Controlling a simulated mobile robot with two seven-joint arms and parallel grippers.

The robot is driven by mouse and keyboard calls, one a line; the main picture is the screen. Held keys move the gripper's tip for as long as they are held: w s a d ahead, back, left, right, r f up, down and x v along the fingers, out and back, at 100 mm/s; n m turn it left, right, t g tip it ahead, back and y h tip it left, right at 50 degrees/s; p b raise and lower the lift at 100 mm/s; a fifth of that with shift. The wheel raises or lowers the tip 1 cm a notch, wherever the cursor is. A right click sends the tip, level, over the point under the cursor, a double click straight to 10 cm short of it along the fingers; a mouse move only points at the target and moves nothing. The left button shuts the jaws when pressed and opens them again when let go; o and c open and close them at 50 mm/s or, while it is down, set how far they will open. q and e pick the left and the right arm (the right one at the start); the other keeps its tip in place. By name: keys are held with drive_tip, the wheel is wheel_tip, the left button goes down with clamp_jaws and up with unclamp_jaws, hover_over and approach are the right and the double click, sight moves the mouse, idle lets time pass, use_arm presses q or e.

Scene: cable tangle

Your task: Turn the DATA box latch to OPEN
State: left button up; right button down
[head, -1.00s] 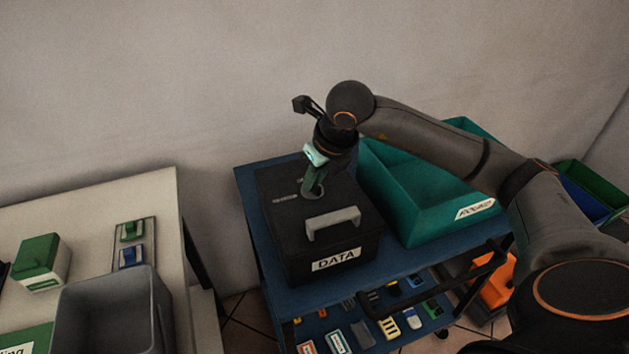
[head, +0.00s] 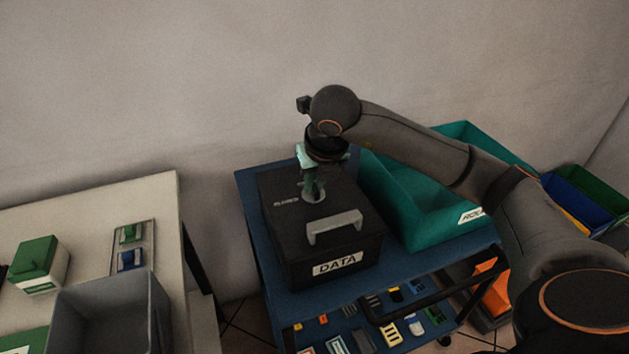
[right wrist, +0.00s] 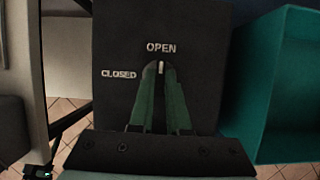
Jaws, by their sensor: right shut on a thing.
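The black DATA box (head: 275,235) stands on a blue cart, with a grey handle (head: 335,226) on its lid. In the right wrist view its lid (right wrist: 115,40) shows the words OPEN and CLOSED. The latch (right wrist: 160,67) shows as a short pale mark on a round plate, and this mark points up at OPEN. My right gripper (head: 313,190) reaches straight down onto the latch. Its green fingers (right wrist: 161,85) are shut on the latch, one on each side, and hide most of it. My left gripper is not in view.
A teal bin (head: 405,205) stands right of the box on the cart (head: 250,205), close to my right arm. Small coloured parts lie on the lower shelf (head: 375,322). A white table (head: 90,205) with a grey bin (head: 110,310) is at the left.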

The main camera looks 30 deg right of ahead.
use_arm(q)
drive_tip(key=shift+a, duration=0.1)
use_arm(e)
drive_tip(key=c, duration=0.9)
unclamp_jaws()
drive_tip(key=shift+r, duration=0.1)
use_arm(q)
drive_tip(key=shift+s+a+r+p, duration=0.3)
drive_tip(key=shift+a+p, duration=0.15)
drive_tip(key=shift+p, duration=0.3)
use_arm(e)
drive_tip(key=v, duration=1.2)
drive_tip(key=shift+s+r, duration=0.1)
drive_tip(key=shift+r, duration=0.05)
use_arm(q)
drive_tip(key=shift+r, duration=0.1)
use_arm(e)
drive_tip(key=shift+s, duration=0.1)
